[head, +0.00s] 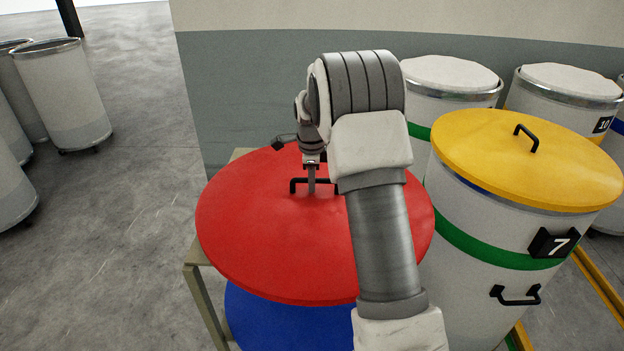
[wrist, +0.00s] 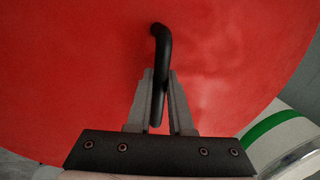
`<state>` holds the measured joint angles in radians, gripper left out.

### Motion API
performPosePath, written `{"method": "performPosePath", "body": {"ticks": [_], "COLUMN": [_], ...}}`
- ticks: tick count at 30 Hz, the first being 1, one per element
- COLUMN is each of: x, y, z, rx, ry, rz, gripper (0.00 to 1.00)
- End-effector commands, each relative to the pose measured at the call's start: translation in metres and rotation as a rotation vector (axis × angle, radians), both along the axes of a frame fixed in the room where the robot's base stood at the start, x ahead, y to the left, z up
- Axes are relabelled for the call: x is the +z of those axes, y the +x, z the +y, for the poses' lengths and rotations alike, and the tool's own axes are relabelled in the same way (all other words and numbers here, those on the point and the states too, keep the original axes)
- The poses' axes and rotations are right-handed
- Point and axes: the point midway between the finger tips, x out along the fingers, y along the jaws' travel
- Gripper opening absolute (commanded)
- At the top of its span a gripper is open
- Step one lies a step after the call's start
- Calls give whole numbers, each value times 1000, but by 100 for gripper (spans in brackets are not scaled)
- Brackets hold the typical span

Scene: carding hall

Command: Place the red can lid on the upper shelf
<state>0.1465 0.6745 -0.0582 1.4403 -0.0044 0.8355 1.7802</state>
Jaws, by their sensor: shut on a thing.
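The red can lid (head: 262,240) is a large round disc with a black bar handle (head: 299,181) on top. My gripper (head: 311,190) is shut on that handle from above. In the wrist view my gripper (wrist: 161,95) has its two fingers on either side of the black handle (wrist: 160,55), and the red lid (wrist: 80,70) fills most of the picture. The lid is over a shelf stand (head: 195,253) with a beige frame. A blue disc (head: 270,322) shows lower down, under the red lid. Whether the red lid touches the stand is hidden.
A can with a yellow lid (head: 490,150) and a number 7 plate (head: 553,243) stands close at the right. Several white-filled cans (head: 450,75) stand behind it. A grey wall (head: 240,90) is behind the stand. Grey cans (head: 65,95) stand far left; the floor between is clear.

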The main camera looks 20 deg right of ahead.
Motion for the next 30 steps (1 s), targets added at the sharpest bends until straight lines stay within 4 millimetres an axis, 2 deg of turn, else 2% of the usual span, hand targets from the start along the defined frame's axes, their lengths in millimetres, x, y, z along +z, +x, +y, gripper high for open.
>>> {"method": "performPosePath", "body": {"ticks": [21,22,24,27,30], "x": [-11,-12,-12,-12,-12], "y": [1,0,0,0,0], "z": [0,0,0,0,0], "rx": [-1,-1,-1,-1,-1], "ry": [0,1,0,0,0], "rz": [-3,1,0,0,0], "gripper": [0,21,34,49,49]}}
